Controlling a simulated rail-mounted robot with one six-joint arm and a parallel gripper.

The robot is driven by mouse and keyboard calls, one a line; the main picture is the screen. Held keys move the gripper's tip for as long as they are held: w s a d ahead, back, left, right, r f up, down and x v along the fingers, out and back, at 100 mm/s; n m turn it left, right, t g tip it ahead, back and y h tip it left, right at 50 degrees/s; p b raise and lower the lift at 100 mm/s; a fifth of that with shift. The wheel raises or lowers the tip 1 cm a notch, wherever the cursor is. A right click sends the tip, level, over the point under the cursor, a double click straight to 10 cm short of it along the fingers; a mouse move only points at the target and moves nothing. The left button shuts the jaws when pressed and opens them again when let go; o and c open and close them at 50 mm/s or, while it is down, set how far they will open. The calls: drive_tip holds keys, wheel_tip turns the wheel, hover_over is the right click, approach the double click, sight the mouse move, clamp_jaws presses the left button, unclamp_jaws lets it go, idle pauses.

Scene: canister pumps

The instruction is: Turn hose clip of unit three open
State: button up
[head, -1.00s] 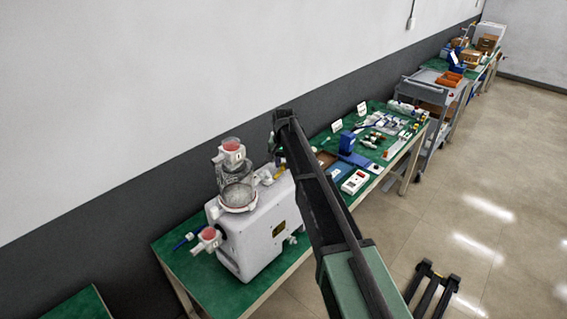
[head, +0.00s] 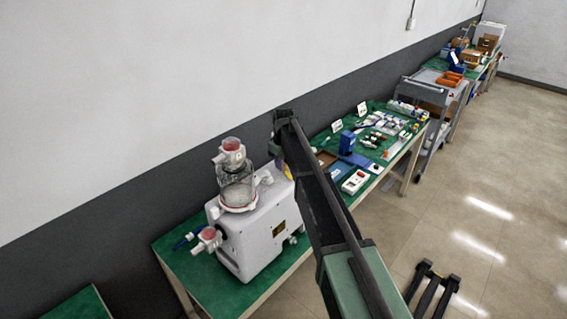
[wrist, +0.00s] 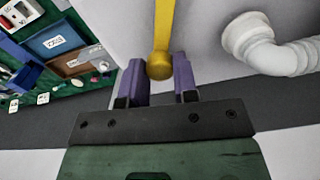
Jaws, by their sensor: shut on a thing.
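A white pump unit (head: 258,235) stands on the near green bench in the head view, with a clear canister (head: 238,187) and red-topped white fittings. I cannot read a unit number on it. In the wrist view a yellow clip lever (wrist: 163,32) with a rounded end lies against the pale housing (wrist: 212,32). My gripper (wrist: 159,82) has its two purple fingers on either side of the lever's rounded end and is shut on it. In the head view my arm hides most of the gripper and the clip.
A white elbow pipe (wrist: 268,50) sticks out right of the lever in the wrist view. Beyond the pump, the green bench (head: 385,158) holds a blue block (head: 347,142), a white box (head: 354,181) and small parts. A grey cart (head: 428,88) stands farther back.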

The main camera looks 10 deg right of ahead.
drive_tip(key=shift+n, duration=2.2)
drive_tip(key=o, duration=0.9)
wheel_tip(320, 180, up, 11)
drive_tip(key=p, duration=1.1)
drive_tip(key=shift+f, duration=0.1)
